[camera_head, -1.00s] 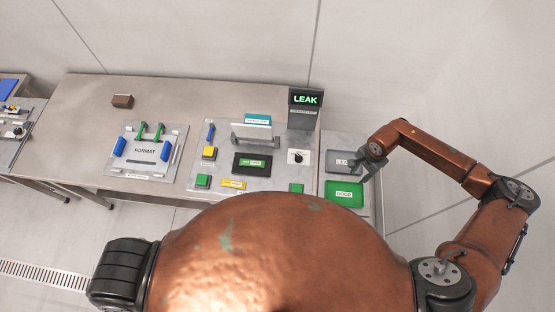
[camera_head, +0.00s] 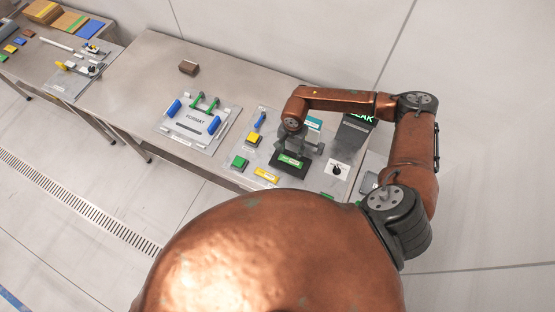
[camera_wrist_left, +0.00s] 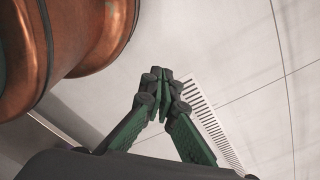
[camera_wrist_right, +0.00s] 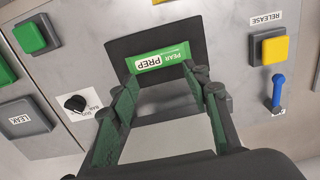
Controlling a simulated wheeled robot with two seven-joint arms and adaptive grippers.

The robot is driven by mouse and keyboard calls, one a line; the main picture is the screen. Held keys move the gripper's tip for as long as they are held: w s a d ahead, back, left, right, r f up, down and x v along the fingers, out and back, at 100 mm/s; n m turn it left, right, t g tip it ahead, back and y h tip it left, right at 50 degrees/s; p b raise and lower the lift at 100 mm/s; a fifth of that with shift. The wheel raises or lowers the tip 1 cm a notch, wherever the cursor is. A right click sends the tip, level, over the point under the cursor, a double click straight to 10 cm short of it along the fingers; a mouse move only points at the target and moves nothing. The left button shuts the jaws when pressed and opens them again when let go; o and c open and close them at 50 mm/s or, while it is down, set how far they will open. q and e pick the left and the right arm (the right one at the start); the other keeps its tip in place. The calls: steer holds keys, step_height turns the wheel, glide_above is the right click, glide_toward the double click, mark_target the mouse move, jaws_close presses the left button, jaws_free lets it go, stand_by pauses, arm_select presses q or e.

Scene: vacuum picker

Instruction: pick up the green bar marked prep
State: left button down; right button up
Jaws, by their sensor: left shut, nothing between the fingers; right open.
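The green bar marked PREP (camera_wrist_right: 165,57) lies on a dark pad (camera_wrist_right: 118,48) in the right wrist view. It also shows on its dark pad in the head view (camera_head: 291,160). My right gripper (camera_wrist_right: 160,78) is open, its fingers pointing at the bar and spread to either side of it; whether they touch it I cannot tell. In the head view the right gripper (camera_head: 297,147) hangs over the panel close to the bar. My left gripper (camera_wrist_left: 160,76) is shut and empty above the floor, away from the table.
The panel carries a yellow button (camera_wrist_right: 270,46), a blue lever (camera_wrist_right: 278,92), a green button (camera_wrist_right: 36,35) and a black knob (camera_wrist_right: 75,103). The FORMAT plate (camera_head: 197,122) lies to the left. A dark screen (camera_head: 354,133) stands right of the gripper. A brown block (camera_head: 189,67) lies behind.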

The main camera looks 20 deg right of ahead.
mark_target(290, 161)
steer(key=shift+o, duration=0.9)
steer(key=shift+a+f, duration=0.15)
steer(key=shift+f, duration=0.3)
steer(key=o, duration=0.5)
steer(key=f, duration=0.1)
steer(key=f+p, duration=0.1)
steer(key=shift+s+f, duration=0.2)
steer(key=shift+f, duration=0.1)
steer(key=shift+c, duration=0.2)
steer(key=o, duration=0.5)
step_height(290, 161, down, 3)
steer(key=shift+f+p, duration=0.2)
steer(key=shift+p, duration=0.65)
arm_select(q)
steer(key=r, duration=0.3)
steer(key=shift+w+a, duration=0.2)
steer(key=shift+w, duration=0.1)
arm_select(e)
steer(key=shift+o, duration=0.4)
steer(key=shift+f, duration=0.4)
arm_select(q)
steer(key=shift+f, duration=0.1)
arm_select(e)
steer(key=shift+c, duration=0.3)
arm_select(q)
steer(key=shift+w, duration=0.2)
arm_select(e)
steer(key=c, duration=1.2)
